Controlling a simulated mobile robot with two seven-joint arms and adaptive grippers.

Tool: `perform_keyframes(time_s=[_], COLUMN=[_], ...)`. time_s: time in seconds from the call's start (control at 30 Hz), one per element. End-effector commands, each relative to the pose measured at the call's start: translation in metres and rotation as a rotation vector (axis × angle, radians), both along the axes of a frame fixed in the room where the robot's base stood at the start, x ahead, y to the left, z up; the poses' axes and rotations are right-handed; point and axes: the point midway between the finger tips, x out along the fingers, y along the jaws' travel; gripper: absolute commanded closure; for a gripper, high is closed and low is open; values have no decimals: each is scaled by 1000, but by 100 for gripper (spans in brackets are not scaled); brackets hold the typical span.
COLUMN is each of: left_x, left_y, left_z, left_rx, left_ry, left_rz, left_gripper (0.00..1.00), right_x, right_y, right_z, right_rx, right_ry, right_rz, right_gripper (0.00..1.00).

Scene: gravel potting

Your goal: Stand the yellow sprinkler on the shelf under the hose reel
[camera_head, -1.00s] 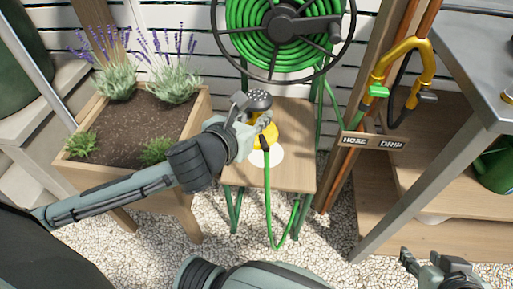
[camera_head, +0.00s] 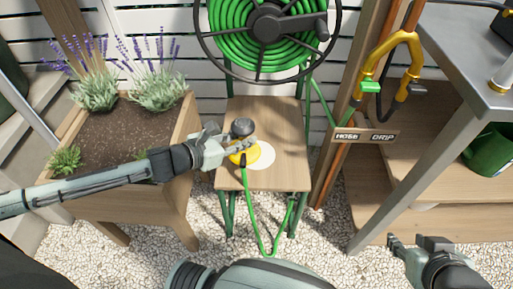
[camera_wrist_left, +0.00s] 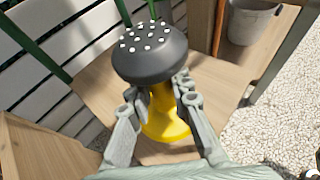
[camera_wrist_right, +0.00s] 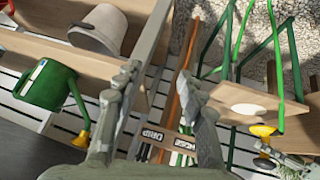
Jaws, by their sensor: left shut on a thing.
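The yellow sprinkler (camera_head: 245,154) has a dark grey, dotted round head. It is upright at the left part of the wooden shelf (camera_head: 280,115) under the hose reel (camera_head: 265,35). Its yellow base overlaps the left edge of a white disc (camera_head: 265,156) on the shelf. I cannot tell whether the base touches the shelf. My left gripper (camera_head: 232,146) is shut around the sprinkler's body, below the head, as the left wrist view (camera_wrist_left: 160,95) shows. A green hose (camera_head: 252,205) runs from the sprinkler over the shelf's front edge. My right gripper (camera_head: 408,240) is open and empty, low at the right.
A lavender planter (camera_head: 125,140) stands left of the shelf, under my left arm. A post with a yellow hose splitter (camera_head: 395,60) and a HOSE/DRIP sign (camera_head: 365,136) stands right. A grey metal table (camera_head: 460,60) is farther right. The shelf's right half is clear.

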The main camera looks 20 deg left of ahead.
Motion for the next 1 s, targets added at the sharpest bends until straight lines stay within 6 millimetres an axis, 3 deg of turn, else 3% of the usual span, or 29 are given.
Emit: perform_keyframes(time_s=[0.1, 0.27, 0.7, 1.0], left_x=[20, 32, 33, 33], left_y=[-16, -26, -27, -27], left_z=[-12, -23, -64, -65], left_rx=[-5, -1, -2, -1], left_ry=[-4, -3, -1, -2], left_rz=[1, 1, 0, 0], left_gripper=[100, 100, 100, 100], right_x=[10, 17, 45, 47], right_y=[12, 19, 52, 53], right_z=[8, 13, 43, 45], right_rx=[28, 42, 116, 121], right_ry=[-58, -100, -306, -318], right_rz=[17, 31, 93, 96], right_gripper=[60, 60, 60, 60])
